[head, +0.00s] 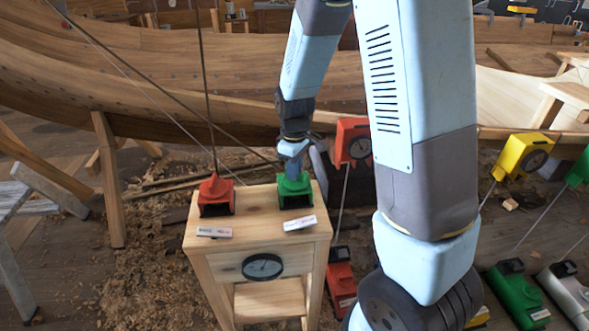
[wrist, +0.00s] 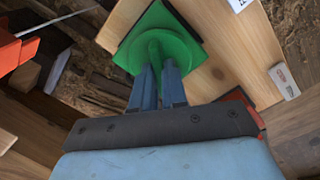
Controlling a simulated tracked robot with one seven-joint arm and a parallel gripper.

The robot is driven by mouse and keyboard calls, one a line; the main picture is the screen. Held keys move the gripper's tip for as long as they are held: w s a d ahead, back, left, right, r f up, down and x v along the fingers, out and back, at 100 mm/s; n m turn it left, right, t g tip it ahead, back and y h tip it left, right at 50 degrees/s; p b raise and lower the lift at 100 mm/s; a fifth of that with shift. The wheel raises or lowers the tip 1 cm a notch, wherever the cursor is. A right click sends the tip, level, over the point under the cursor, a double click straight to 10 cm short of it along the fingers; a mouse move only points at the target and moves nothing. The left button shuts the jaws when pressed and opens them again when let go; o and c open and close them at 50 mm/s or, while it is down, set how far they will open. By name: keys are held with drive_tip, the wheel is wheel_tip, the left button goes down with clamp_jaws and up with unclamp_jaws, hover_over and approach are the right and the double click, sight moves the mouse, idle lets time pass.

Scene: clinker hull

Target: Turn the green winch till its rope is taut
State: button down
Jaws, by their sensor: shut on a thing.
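The green winch (head: 294,192) stands on the right part of a small wooden stand's top in the head view. My gripper (head: 293,165) reaches down onto it from above. In the wrist view my gripper (wrist: 159,72) has its two blue fingers shut on the round raised top of the green winch (wrist: 160,42). The fingers hide part of that top. A thin dark rope (head: 165,88) slants down from the upper left toward the green winch and looks nearly straight. Its lower end is hard to make out near my gripper.
A red winch (head: 216,195) stands left of the green one on the wooden stand (head: 257,245), with a rope rising from it. A dial (head: 262,267) is on the stand's front. The planked hull (head: 150,95) lies behind. Red, yellow and green devices (head: 522,155) stand at the right.

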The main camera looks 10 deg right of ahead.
drive_tip(key=shift+m, duration=0.3)
drive_tip(key=m, duration=1.1)
idle(0.4)
drive_tip(key=shift+m, duration=0.3)
drive_tip(key=c, duration=1.2)
unclamp_jaws()
drive_tip(key=shift+o, duration=0.2)
drive_tip(key=shift+r, duration=0.1)
wheel_tip(320, 180, up, 14)
drive_tip(key=shift+f, duration=0.25)
